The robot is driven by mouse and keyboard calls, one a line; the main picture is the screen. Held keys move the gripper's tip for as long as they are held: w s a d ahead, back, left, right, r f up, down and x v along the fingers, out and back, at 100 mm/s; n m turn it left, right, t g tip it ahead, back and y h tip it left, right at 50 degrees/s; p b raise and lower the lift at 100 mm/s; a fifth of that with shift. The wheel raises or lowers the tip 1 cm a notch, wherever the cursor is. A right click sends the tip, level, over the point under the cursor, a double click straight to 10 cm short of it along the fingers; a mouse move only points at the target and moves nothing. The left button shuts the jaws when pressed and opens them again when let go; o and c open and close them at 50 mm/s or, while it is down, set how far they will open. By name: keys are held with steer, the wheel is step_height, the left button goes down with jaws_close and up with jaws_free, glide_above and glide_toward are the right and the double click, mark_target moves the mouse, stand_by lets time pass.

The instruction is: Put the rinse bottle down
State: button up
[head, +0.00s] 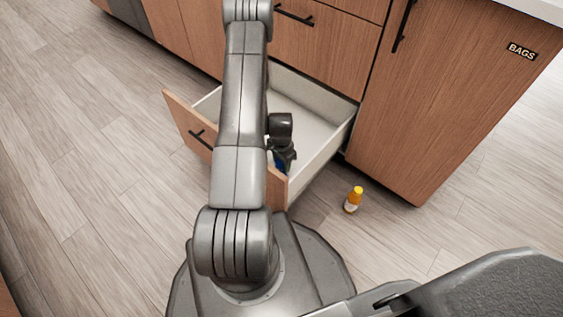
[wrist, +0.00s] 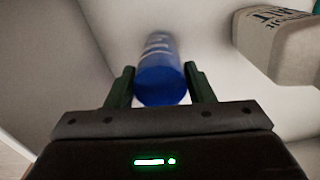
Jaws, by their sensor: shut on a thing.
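A blue bottle with white lettering, which I take to be the rinse bottle (wrist: 160,80), sits between the two dark fingers of my gripper (wrist: 159,69) in the wrist view. The fingers are shut on its sides. In the head view my gripper (head: 281,160) is down inside the open drawer (head: 322,138), near its front panel, and only a sliver of blue shows beside it. My arm hides much of the drawer. I cannot tell whether the bottle touches the drawer bottom.
A pale carton (wrist: 278,45) with printed lettering is at the right in the wrist view. A small bottle with a yellow top (head: 353,199) stands on the floor right of the drawer. A cabinet door labelled BAGS (head: 440,100) is shut on the right.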

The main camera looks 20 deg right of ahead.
steer(key=o, duration=1.1)
steer(key=shift+f, duration=0.1)
steer(key=shift+o, duration=0.2)
step_height(320, 180, up, 12)
steer(key=p, duration=0.4)
steer(key=shift+r, duration=0.2)
